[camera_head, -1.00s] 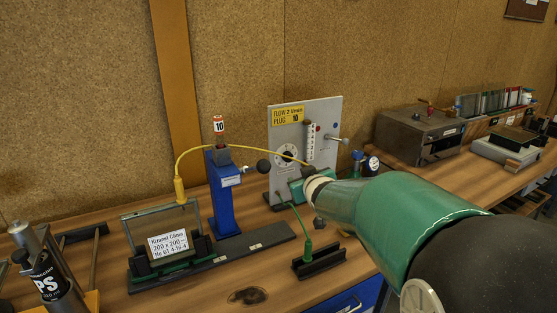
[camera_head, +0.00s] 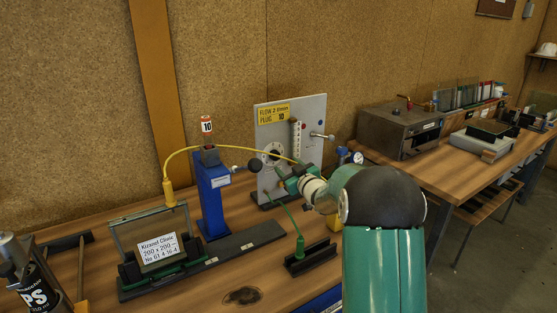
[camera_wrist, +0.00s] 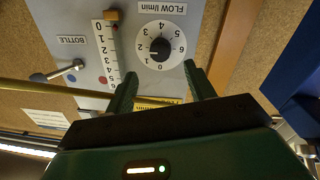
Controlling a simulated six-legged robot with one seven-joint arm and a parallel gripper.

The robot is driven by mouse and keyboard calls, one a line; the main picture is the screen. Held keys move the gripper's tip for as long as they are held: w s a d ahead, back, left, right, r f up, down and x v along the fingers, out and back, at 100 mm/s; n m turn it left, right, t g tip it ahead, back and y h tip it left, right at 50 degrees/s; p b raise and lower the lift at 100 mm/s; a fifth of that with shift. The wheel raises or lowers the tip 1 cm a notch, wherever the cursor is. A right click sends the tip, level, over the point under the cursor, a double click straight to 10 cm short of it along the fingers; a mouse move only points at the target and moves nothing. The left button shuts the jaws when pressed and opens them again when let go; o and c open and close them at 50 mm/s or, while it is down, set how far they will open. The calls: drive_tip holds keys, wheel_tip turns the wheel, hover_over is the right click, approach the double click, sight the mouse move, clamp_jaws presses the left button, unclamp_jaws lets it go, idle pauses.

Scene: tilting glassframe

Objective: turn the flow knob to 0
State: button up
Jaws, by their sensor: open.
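The flow knob (camera_wrist: 160,47) is a small black knob on a white round dial (camera_wrist: 178,62) with black numbers 0 to 6. It shows upside down in the wrist view. Its pale mark seems to lie near 1 or 2; I cannot tell exactly. The dial sits on a grey upright panel (camera_head: 315,115), where it shows partly in the head view (camera_head: 275,150). My gripper (camera_wrist: 163,84) is open and empty. Its two fingers point at the panel, either side below the dial in the wrist picture, apart from the knob.
A scale tube (camera_wrist: 106,52) and a lever (camera_wrist: 66,71) marked BOTTLE are beside the dial. A yellow cable (camera_head: 230,149) arches close to my gripper from a blue post (camera_head: 213,195). A glass frame (camera_head: 152,235) stands at left. A black block (camera_head: 310,257) with a green plug is in front.

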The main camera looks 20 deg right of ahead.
sight(276, 157)
drive_tip(key=w, duration=0.4)
drive_tip(key=w+a, duration=0.1)
drive_tip(key=w, duration=0.2)
drive_tip(key=shift+w, duration=0.1)
drive_tip(key=c, duration=1)
